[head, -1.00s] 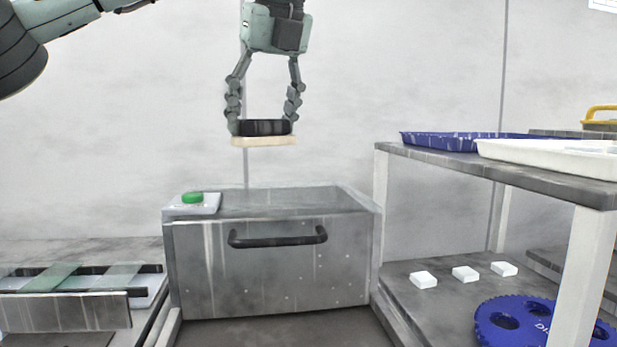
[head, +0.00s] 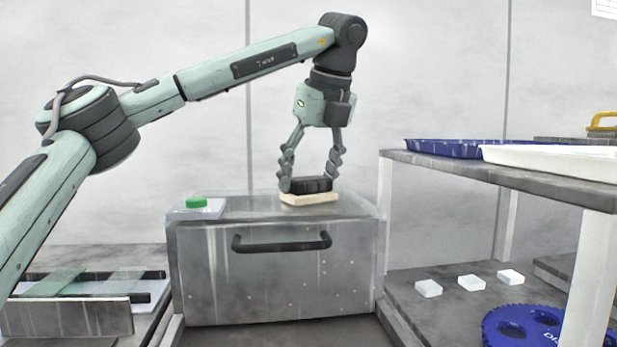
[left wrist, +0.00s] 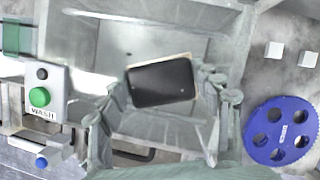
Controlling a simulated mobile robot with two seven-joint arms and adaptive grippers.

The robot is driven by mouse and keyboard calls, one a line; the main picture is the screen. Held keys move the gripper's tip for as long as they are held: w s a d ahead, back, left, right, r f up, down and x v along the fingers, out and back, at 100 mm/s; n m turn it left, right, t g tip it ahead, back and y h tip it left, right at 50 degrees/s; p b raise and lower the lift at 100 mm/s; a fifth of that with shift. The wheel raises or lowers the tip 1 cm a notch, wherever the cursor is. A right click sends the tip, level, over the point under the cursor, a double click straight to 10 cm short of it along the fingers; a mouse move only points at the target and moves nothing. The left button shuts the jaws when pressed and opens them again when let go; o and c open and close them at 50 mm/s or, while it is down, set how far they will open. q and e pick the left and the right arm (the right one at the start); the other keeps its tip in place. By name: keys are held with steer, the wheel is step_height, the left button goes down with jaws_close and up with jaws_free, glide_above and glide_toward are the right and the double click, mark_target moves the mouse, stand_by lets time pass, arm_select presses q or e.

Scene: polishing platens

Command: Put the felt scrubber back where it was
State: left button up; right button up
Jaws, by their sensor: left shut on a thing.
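The felt scrubber (head: 312,198) has a black back and a cream felt pad facing down. My left gripper (head: 310,184) points down and is shut on the scrubber's black part. In the head view the scrubber appears low over the top of the metal cabinet (head: 275,260), towards its right side; I cannot tell whether it touches. In the left wrist view the scrubber's black back (left wrist: 160,83) shows between the fingers, slightly tilted in the picture. My right gripper is not in view.
A box with a green button (head: 196,203), labelled WASH, sits on the cabinet's left. A shelf on the right holds a blue tray (head: 455,148) and a white tray (head: 560,160). Below are three white blocks (head: 471,283) and a blue disc (head: 520,325). Glass strips lie at lower left.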

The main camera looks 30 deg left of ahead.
mark_target(318, 195)
arm_select(q)
steer(key=shift+f, duration=0.1)
steer(key=o, duration=1.1)
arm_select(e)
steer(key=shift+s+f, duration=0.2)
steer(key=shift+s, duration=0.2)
arm_select(q)
steer(key=shift+r, duration=0.35)
steer(key=p+v, duration=0.1)
steer(key=v, duration=0.5)
steer(key=shift+d+r, duration=0.1)
steer(key=shift+r, duration=0.05)
steer(key=shift+s+d+r, duration=0.15)
steer(key=shift+r, duration=0.2)
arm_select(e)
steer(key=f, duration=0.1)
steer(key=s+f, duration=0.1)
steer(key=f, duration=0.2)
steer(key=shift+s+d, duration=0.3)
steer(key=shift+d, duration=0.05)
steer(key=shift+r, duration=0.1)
